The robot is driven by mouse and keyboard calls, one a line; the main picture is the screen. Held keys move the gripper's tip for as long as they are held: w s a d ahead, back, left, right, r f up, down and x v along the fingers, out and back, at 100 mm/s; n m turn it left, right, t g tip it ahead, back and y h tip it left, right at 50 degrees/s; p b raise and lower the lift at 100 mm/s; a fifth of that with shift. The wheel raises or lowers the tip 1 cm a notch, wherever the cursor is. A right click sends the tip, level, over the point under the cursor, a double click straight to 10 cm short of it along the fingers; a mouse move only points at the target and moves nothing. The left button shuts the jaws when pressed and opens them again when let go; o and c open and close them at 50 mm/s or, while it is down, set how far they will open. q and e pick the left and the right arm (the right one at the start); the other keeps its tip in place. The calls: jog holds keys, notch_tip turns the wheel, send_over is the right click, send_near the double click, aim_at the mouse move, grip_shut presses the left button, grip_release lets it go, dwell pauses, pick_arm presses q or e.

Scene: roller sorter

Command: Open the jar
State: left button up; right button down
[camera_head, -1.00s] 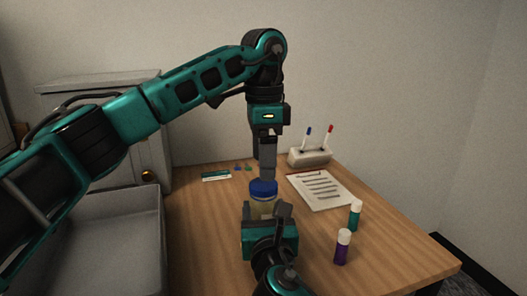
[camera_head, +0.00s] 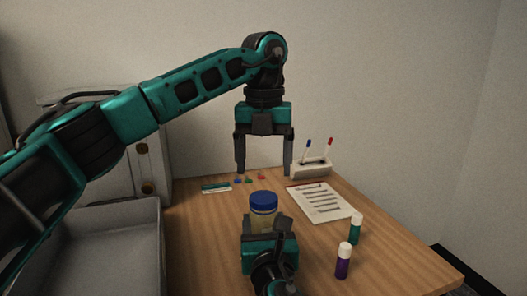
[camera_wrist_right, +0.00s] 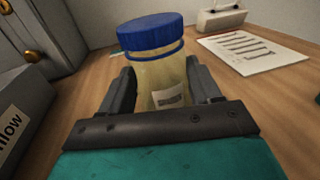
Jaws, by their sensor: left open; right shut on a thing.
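The jar (camera_head: 262,219) is pale yellow with a blue lid (camera_head: 263,199), standing upright on the table. In the right wrist view the jar (camera_wrist_right: 160,80) has a ridged blue lid (camera_wrist_right: 150,34) seated on top and a small label low on its side. My right gripper (camera_head: 265,226) is shut around the jar's body, with one finger on each side in the right wrist view (camera_wrist_right: 163,90). My left gripper (camera_head: 264,170) is open and empty, pointing down above and behind the lid, apart from it. The lid is still on the jar.
A purple bottle (camera_head: 343,262) and a teal bottle (camera_head: 355,229), both white-capped, stand right of the jar. A printed sheet (camera_head: 320,203) and a marker holder (camera_head: 311,169) lie behind them. A grey bin (camera_head: 148,213) is at left. Small coloured items (camera_head: 249,179) lie at the back.

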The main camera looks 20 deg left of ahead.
aim_at(264, 197)
pick_arm(q)
jog(key=m, duration=0.3)
jog(key=shift+r+m, duration=0.2)
jog(key=shift+m, duration=0.2)
jog(key=m, duration=0.5)
jog(key=shift+r, duration=0.2)
jog(key=m, duration=0.5)
jog(key=shift+r+m, duration=0.25)
jog(key=shift+m, duration=0.05)
jog(key=m, duration=0.3)
jog(key=shift+r+m, duration=0.1)
jog(key=shift+m, duration=0.2)
jog(key=shift+f, duration=3.95)
jog(key=shift+c, duration=0.2)
